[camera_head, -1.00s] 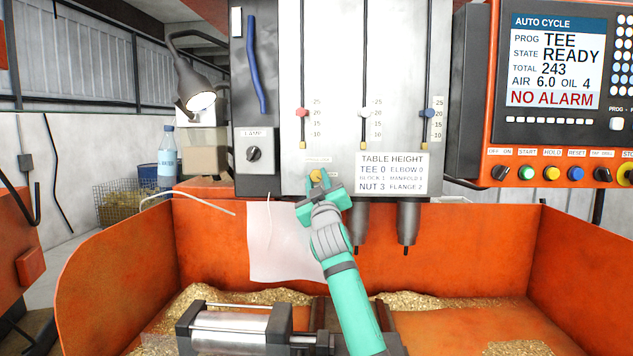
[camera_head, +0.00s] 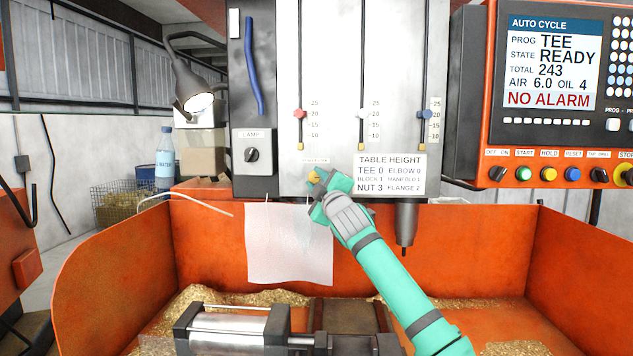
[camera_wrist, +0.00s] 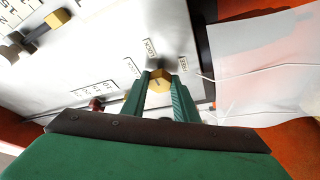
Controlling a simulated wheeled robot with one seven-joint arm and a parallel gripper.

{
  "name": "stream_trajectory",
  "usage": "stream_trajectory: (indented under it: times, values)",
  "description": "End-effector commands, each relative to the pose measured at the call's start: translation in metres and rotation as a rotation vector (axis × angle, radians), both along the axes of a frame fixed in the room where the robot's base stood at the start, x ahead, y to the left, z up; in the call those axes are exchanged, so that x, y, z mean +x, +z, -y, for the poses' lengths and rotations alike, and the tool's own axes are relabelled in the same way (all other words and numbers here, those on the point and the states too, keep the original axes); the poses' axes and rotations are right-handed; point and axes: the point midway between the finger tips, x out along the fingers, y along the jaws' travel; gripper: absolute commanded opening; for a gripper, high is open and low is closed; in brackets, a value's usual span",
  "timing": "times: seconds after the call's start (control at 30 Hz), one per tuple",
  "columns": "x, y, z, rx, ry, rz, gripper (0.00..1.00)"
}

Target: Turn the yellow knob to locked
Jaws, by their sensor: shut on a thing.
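The yellow knob (camera_head: 313,176) sits low on the grey machine panel, under a small label. My gripper (camera_head: 320,186) is at the knob, its green fingers reaching up to it from the lower right. In the wrist view the knob (camera_wrist: 158,82) shows between the two finger ends of my gripper (camera_wrist: 160,92), which are shut on it. A dark mark shows on the knob's face. Small labels stand on the panel around it; one seems to read LOCK and another FREE. I cannot tell for sure which one the knob points to.
The table height plate (camera_head: 390,174) is just right of my gripper. The lamp switch (camera_head: 252,155) is to the left. A white sheet (camera_head: 288,245) hangs below the knob, with thin pale wires near it. A drill spindle (camera_head: 405,228) hangs at the right. The orange tray (camera_head: 470,255) lies below.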

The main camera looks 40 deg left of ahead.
Motion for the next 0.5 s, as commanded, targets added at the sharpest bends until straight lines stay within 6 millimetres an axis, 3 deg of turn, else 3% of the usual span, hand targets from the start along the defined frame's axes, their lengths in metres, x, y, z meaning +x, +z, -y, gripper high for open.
stream_trajectory:
  times: [0.4,0.43,0.5]
  values:
    - [-0.0011,-0.0003,-0.0015,-0.007,0.002,0.004,0.04]
    - [-0.0012,-0.0003,-0.0015,-0.007,0.002,0.004,0.31]
    - [-0.0011,-0.0002,-0.0014,-0.006,0.002,0.005,0.45]
